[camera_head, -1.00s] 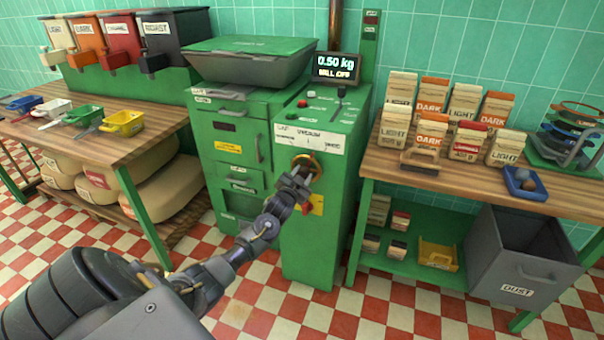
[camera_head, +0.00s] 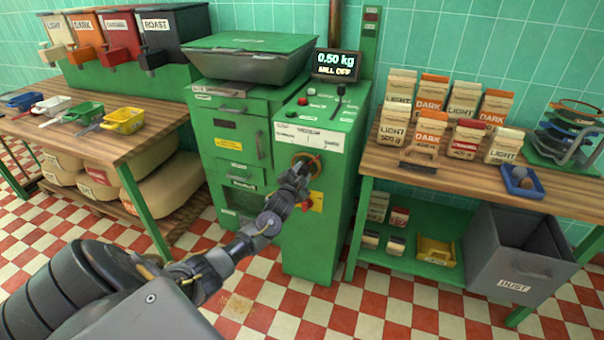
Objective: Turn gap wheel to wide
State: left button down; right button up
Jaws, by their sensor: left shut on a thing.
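The gap wheel (camera_head: 312,158) is a brass-coloured ring on the front of the green mill (camera_head: 330,230), below a white label strip (camera_head: 309,138). The small print on the strip is too blurred to read for certain. My left gripper (camera_head: 299,174) is at the wheel and shut on it; the gripper hides the wheel's lower left part. A red knob on a yellow plate (camera_head: 316,202) sits just below the gripper. The display (camera_head: 337,66) on top reads 0.50 kg and MILL OFF. My right gripper is not in view.
A wooden bench (camera_head: 480,180) with bags stands close on the right, and a grey DUST bin (camera_head: 515,250) below it. A bench with scoops (camera_head: 122,121) is on the left. The checkered floor before the mill is clear.

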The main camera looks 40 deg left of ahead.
pick_arm(q)
jog(key=c, duration=0.9)
grip_release()
jog(key=v, duration=1)
jog(key=shift+s+d, duration=0.1)
jog(key=shift+s, duration=0.3)
jog(key=shift+r, duration=0.15)
